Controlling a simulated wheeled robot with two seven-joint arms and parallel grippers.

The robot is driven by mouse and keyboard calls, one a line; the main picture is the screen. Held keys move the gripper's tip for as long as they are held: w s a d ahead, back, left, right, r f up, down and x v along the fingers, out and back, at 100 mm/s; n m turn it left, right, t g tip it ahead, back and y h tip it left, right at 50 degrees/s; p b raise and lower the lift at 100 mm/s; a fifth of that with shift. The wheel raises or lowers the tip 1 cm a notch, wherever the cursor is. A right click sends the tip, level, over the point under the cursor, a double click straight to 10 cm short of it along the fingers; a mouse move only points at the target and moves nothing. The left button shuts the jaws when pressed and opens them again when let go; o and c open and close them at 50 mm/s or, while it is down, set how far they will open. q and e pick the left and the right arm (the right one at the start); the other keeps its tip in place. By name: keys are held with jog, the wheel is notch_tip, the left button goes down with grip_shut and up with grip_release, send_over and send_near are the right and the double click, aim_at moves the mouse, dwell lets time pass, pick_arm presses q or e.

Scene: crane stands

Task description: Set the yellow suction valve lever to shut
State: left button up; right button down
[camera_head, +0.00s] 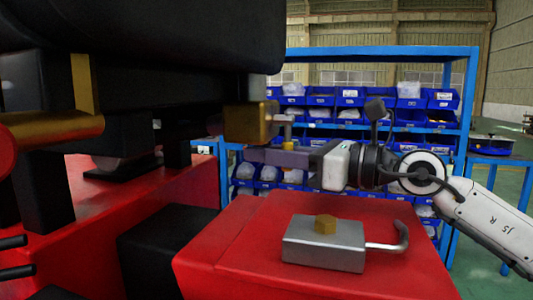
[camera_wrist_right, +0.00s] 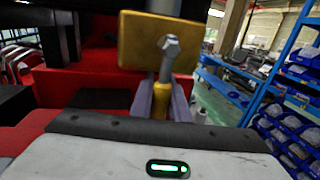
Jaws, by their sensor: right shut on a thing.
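The yellow valve block (camera_head: 250,123) sits below the large black body at the left centre of the head view. In the right wrist view the yellow block (camera_wrist_right: 140,45) fills the top middle, with a grey bolt head (camera_wrist_right: 171,46) on its face. The yellow lever (camera_wrist_right: 160,101) hangs below the bolt on a grey stem. My right gripper (camera_wrist_right: 161,100) is shut on the lever, with a finger on each side of it. In the head view my right gripper (camera_head: 275,156) reaches in from the right, just under the block. My left gripper is not in view.
A blue rack (camera_head: 375,52) of blue bins stands behind. Black blocks and a yellow cylinder (camera_head: 55,130) crowd the left.

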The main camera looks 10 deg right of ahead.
jog(key=m+p, duration=0.1)
jog(key=s+m+p, duration=0.1)
jog(key=shift+s+a+m+g, duration=0.2)
jog(key=shift+a+m+g, duration=0.1)
jog(key=shift+m, duration=0.1)
jog(key=c, duration=1.7)
grip_release()
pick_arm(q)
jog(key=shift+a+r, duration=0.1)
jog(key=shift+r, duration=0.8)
pick_arm(e)
jog(key=shift+d, duration=0.15)
